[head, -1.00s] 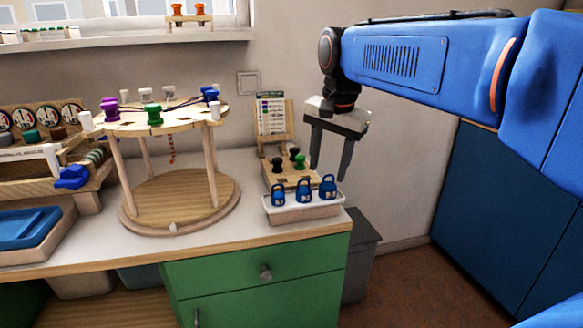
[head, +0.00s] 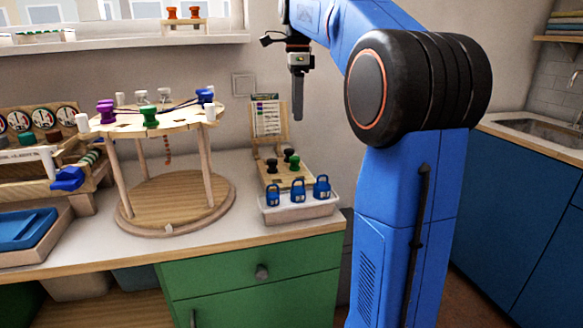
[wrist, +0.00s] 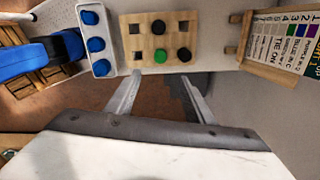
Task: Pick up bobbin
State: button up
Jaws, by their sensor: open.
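A small wooden board (head: 274,179) near the counter's right end holds a green bobbin (head: 295,163) and two black bobbins (head: 272,166) standing upright. In the wrist view, the green bobbin (wrist: 160,56) and one black bobbin (wrist: 184,54) are in the near row, and another black one (wrist: 158,27) is behind. My gripper (head: 298,112) is above the small board, edge-on and pointing down. In the wrist view its jaws (wrist: 162,76) are open and empty.
A white tray (head: 300,211) with three blue weights stands in front of the small board. A card on a wooden easel (head: 268,120) stands behind it, close to my gripper. The stand's tall posts rise to the left.

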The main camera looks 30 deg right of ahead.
send_near(296, 157)
jog(key=f, duration=0.5)
jog(key=shift+s, duration=0.2)
jog(key=shift+w+a+f, duration=0.1)
jog(key=shift+a+f, duration=0.05)
jog(key=shift+f, duration=2.55)
jog(key=c, duration=1.1)
